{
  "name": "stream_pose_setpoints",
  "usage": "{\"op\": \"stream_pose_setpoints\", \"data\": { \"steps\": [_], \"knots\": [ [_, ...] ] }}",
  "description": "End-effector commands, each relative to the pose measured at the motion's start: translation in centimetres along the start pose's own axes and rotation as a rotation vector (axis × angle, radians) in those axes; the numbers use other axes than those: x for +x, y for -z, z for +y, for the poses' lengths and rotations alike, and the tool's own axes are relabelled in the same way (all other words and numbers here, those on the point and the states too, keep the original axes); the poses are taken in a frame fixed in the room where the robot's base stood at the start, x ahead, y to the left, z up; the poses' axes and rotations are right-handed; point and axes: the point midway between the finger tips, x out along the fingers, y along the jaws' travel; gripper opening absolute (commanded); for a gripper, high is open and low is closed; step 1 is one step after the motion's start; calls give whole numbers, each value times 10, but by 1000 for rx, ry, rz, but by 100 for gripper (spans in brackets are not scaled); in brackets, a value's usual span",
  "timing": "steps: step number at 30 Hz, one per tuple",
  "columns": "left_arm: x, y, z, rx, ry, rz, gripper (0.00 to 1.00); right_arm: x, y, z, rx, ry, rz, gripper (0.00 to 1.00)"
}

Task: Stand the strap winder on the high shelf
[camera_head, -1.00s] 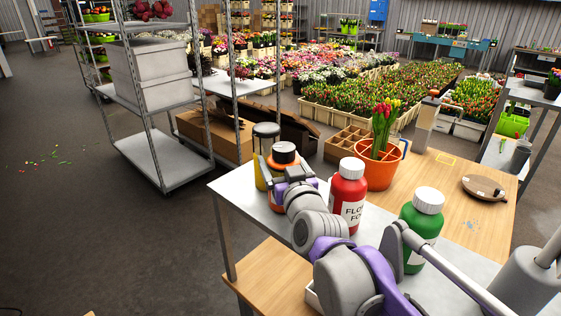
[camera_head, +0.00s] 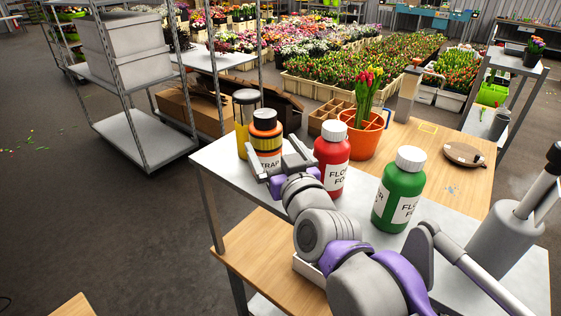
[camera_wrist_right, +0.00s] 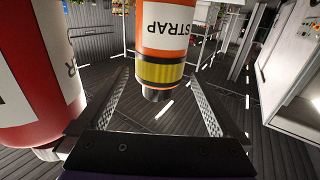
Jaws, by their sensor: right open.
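The strap winder (camera_head: 266,122) is an upright orange, black and yellow bottle-shaped thing with a white label reading "STRAP". It stands at the left end of a grey metal shelf top (camera_head: 352,208), beside a yellow-sided container with a dark lid. My right gripper (camera_head: 276,162) is open, with its fingers spread towards the winder from the near side. My left gripper is not in view.
A red bottle (camera_head: 331,150) stands close right of my right gripper, then a green bottle (camera_head: 399,190). An orange pot (camera_head: 366,138) of tulips is behind them. A metal rack with grey boxes (camera_head: 122,48) stands left. Open floor lies at the left.

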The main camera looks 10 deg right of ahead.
Motion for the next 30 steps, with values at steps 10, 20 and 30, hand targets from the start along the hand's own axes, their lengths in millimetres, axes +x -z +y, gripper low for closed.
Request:
{"op": "stream_pose_setpoints", "data": {
  "steps": [10,20,30],
  "knots": [
    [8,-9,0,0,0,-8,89,-40,0,0,0,-1,1,100],
    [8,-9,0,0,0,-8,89,-42,1,0,-1,-1,1,100],
    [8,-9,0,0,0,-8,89,-42,1,0,-1,-1,1,100]
  ]
}}
